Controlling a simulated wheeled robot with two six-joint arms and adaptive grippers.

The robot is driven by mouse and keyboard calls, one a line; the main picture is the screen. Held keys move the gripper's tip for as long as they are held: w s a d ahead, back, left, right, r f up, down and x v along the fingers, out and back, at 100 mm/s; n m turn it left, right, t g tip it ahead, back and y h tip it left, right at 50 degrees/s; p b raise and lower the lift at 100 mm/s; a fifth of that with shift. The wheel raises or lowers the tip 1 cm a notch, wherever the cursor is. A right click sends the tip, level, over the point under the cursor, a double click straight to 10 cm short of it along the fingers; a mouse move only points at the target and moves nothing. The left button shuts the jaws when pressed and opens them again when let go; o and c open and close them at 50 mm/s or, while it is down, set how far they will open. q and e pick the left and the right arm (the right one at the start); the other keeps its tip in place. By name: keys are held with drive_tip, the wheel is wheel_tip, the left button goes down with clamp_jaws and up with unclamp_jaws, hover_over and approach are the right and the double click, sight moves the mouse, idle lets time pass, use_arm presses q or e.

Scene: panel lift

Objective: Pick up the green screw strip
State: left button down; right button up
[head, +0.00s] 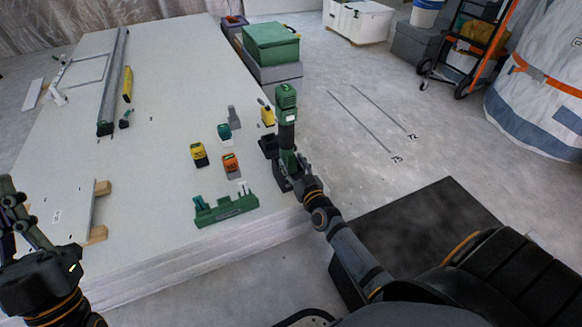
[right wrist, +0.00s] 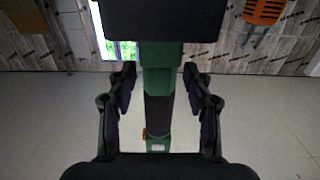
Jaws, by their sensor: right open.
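A small teal-green block (head: 224,131) stands on the white panel stack, behind a yellow block (head: 199,153) and an orange block (head: 231,164). A longer green holder (head: 227,208) with small upright pieces lies nearer the front edge. I cannot tell for certain which green piece is the screw strip. My right gripper (head: 292,165) is at the lower part of an upright green and black power tool (head: 286,108). In the right wrist view its open fingers (right wrist: 160,90) stand on both sides of the tool, with gaps. My left gripper (head: 20,215) is at the left edge, away from these things.
The panel stack (head: 150,215) has bare room around the blocks. A yellow bottle-like item (head: 267,112) stands beside the tool. A long grey rail (head: 115,80) and a yellow level (head: 127,84) lie farther back. Green and grey cases (head: 271,45) stand beyond the right edge.

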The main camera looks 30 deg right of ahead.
clamp_jaws()
idle(0.3)
